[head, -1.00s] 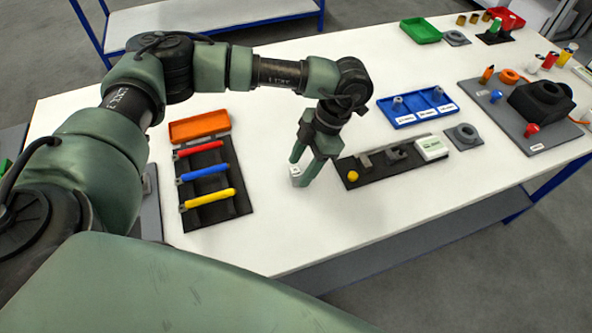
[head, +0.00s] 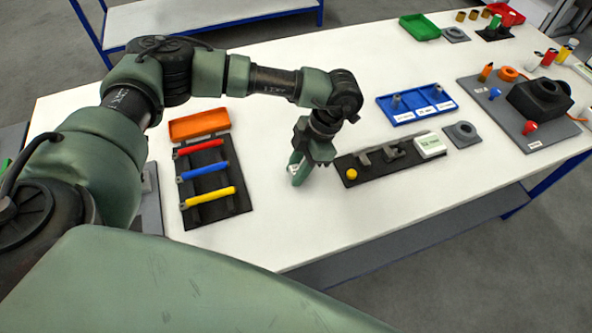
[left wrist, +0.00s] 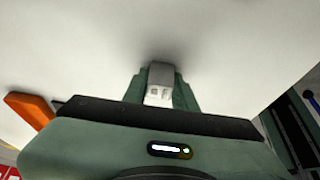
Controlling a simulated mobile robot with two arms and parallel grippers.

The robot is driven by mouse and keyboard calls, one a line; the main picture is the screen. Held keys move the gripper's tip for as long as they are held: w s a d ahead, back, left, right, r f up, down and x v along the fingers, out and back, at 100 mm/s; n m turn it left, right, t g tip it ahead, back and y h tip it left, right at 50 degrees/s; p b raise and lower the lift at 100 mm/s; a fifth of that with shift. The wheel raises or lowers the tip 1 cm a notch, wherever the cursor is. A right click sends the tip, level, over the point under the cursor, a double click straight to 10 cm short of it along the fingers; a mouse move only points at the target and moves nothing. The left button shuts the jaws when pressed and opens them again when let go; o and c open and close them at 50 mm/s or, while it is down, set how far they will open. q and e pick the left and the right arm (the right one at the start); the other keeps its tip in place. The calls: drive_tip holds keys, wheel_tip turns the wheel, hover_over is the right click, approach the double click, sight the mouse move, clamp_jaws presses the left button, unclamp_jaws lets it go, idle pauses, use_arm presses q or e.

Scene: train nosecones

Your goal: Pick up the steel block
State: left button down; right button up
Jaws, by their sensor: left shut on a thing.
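The steel block (left wrist: 160,78) is a small grey block with a white marked face, held between the fingers in the left wrist view. In the head view the steel block (head: 294,169) shows as a small pale patch at the fingertips. My left gripper (head: 298,172) is shut on it, over the white table between the tool tray and the dark fixture strip. The gripper (left wrist: 160,90) covers the block's sides. I cannot tell exactly how far it is above the table. My right gripper is not in view.
A dark fixture strip (head: 372,178) with a yellow knob lies just right of the gripper. A black tray (head: 222,208) with red, blue and yellow handled tools lies to its left, near an orange bin (head: 199,125). A blue tray (head: 403,117) stands behind. The white table's front is clear.

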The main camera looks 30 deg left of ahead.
use_arm(q)
wheel_tip(320, 180, up, 13)
drive_tip(key=b, duration=0.3)
wheel_tip(320, 180, up, 7)
hover_over(297, 169)
drive_tip(key=d+r+m+t, duration=0.1)
drive_tip(key=m+t, duration=0.1)
drive_tip(key=m, duration=0.6)
drive_tip(key=r+m+t+h, duration=0.1)
drive_tip(key=m+t, duration=0.2)
drive_tip(key=m, duration=0.5)
drive_tip(key=s+d+r+m+t, duration=0.1)
drive_tip(key=m+t, duration=0.1)
drive_tip(key=m, duration=0.6)
drive_tip(key=shift+s+d+t+h, duration=0.1)
drive_tip(key=shift+d+t+h, duration=0.2)
drive_tip(key=shift+t, duration=0.1)
